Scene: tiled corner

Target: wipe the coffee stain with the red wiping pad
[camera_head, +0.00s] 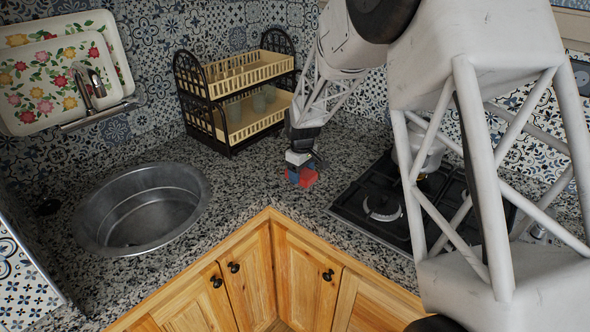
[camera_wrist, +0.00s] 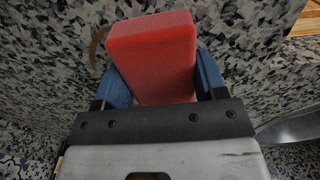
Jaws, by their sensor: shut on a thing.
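The red wiping pad (camera_wrist: 152,52) is a red block held between the two blue fingers of my gripper (camera_wrist: 162,82) in the wrist view. In the head view the pad (camera_head: 308,177) shows as a small red patch at my gripper (camera_head: 300,172), low over the speckled counter between sink and stove. I cannot tell whether the pad touches the counter. A brown curved mark, seemingly the coffee stain (camera_wrist: 97,47), shows on the counter just left of the pad in the wrist view, partly hidden by the pad. I cannot make out the stain in the head view.
A round metal sink (camera_head: 143,210) is set in the counter at left. A black gas stove (camera_head: 390,205) lies right of my gripper. A two-tier dish rack (camera_head: 238,90) stands behind. Wooden cabinets (camera_head: 262,275) run below the counter's front edge. Bare counter lies between sink and gripper.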

